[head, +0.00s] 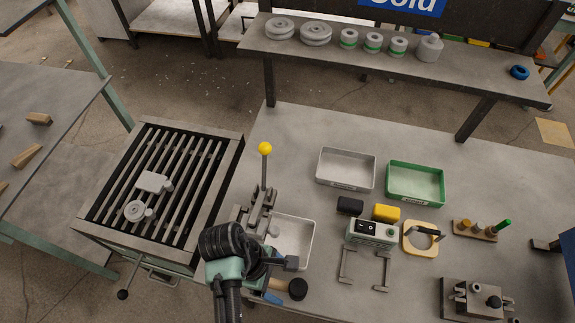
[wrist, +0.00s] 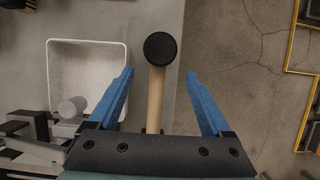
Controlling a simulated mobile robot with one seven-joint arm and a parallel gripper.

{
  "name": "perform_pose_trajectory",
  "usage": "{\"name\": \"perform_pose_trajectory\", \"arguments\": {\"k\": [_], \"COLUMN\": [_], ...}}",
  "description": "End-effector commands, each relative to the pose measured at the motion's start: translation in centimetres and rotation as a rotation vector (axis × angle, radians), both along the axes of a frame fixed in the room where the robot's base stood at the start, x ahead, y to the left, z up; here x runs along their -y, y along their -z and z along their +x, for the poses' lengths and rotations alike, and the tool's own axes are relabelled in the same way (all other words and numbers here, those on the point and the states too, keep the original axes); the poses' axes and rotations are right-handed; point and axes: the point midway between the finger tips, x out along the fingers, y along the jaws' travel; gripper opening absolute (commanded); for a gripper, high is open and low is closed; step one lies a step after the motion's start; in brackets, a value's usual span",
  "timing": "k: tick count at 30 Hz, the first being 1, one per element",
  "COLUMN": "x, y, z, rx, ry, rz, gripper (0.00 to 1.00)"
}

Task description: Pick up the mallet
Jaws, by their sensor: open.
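The mallet has a black round head (head: 298,288) and a pale wooden handle (head: 280,284). It is at the near edge of the grey worktable. In the wrist view the black head (wrist: 159,48) shows at top centre, with the handle (wrist: 156,98) running down from it. My gripper (wrist: 159,74) is open, with its blue fingers on either side of the handle and gaps on both sides. The head lies just beyond the fingertips. In the head view my gripper (head: 271,297) is beside the mallet's handle, partly hidden by my arm.
A white tray (wrist: 55,48) lies left of the mallet, with a grey cylindrical part (wrist: 72,107) by it. A lever with a yellow knob (head: 265,148) stands behind my arm. The slatted grate (head: 205,180) is to the left. The table edge is close on the mallet's right in the wrist view.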

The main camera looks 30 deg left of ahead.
Motion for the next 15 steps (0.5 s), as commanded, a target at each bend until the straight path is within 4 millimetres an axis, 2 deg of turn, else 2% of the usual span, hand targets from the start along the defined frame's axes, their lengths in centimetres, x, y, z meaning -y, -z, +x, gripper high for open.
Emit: {"name": "perform_pose_trajectory", "arguments": {"k": [5, 15], "x": [0.3, 1.3], "y": [1.0, 4.9], "z": [0.1, 0.6], "rx": [-0.002, -0.001], "ry": [0.0, 0.0], "rz": [-0.002, 0.0], "gripper": [0.83, 0.83]}}
